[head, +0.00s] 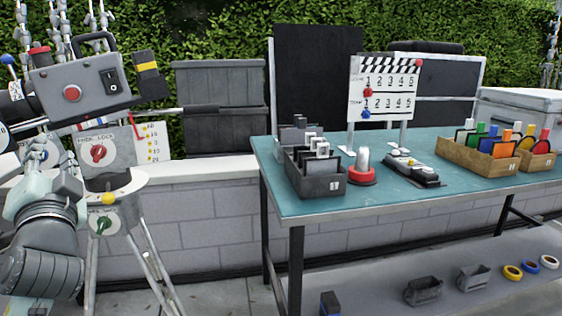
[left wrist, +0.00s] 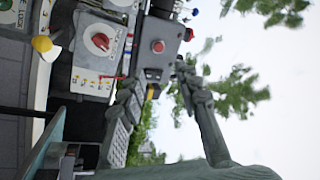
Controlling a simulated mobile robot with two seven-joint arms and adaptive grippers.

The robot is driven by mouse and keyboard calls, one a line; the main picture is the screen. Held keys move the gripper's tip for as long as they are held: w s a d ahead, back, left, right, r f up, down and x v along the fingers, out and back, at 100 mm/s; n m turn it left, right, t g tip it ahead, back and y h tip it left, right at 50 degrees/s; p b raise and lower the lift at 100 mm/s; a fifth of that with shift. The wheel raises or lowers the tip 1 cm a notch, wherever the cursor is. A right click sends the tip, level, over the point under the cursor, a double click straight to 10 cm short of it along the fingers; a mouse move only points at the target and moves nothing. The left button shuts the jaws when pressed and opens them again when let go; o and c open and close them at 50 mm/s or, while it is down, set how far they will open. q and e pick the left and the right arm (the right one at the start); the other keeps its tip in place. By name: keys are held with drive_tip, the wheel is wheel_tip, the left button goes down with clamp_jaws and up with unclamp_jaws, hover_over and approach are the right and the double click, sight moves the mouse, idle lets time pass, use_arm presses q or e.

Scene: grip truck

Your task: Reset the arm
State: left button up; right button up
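My left gripper (head: 50,163) is at the left edge of the head view, pointing up, in front of a grey camera-like device on a tripod. In the left wrist view its two fingers (left wrist: 160,82) stand apart with nothing held between them. The grey device (head: 80,88) has a red button and a black switch; it also shows beyond the fingers in the left wrist view (left wrist: 158,62). A panel with a red knob (head: 98,153) sits below the device. My right gripper is not in view.
A teal-topped table (head: 245,200) stands at the right with a grey bin (head: 318,185), a red-based lamp (head: 362,170), a clapperboard (head: 384,90) and wooden trays (head: 478,160). Tripod legs (head: 150,255) stand near my left arm. Tape rolls and small bins lie on the lower shelf.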

use_arm(q)
drive_tip(key=w+a+f+m+g+h, duration=0.2)
drive_tip(key=a+f+g, duration=0.1)
drive_tip(key=f, duration=1.4)
drive_tip(key=w+a+f+m+g+h, duration=0.1)
drive_tip(key=a+f+g+h, duration=0.2)
drive_tip(key=f, duration=1.3)
drive_tip(key=s+a+f+n+g+h, duration=0.1)
drive_tip(key=s+a+f+g, duration=0.25)
drive_tip(key=s+f, duration=1.05)
drive_tip(key=s+a+f+n+g+h, duration=0.15)
drive_tip(key=s+f+g, duration=0.35)
drive_tip(key=s+f, duration=1)
drive_tip(key=d+f+n+h, duration=0.1)
drive_tip(key=d+f, duration=0.4)
drive_tip(key=d, duration=0.6)
drive_tip(key=d+f+n+h, duration=0.1)
drive_tip(key=d+f, duration=0.4)
drive_tip(key=d, duration=0.5)
drive_tip(key=shift+w+d+f+g+h, duration=0.35)
drive_tip(key=shift+w+h, duration=0.05)
drive_tip(key=shift+h, duration=0.35)
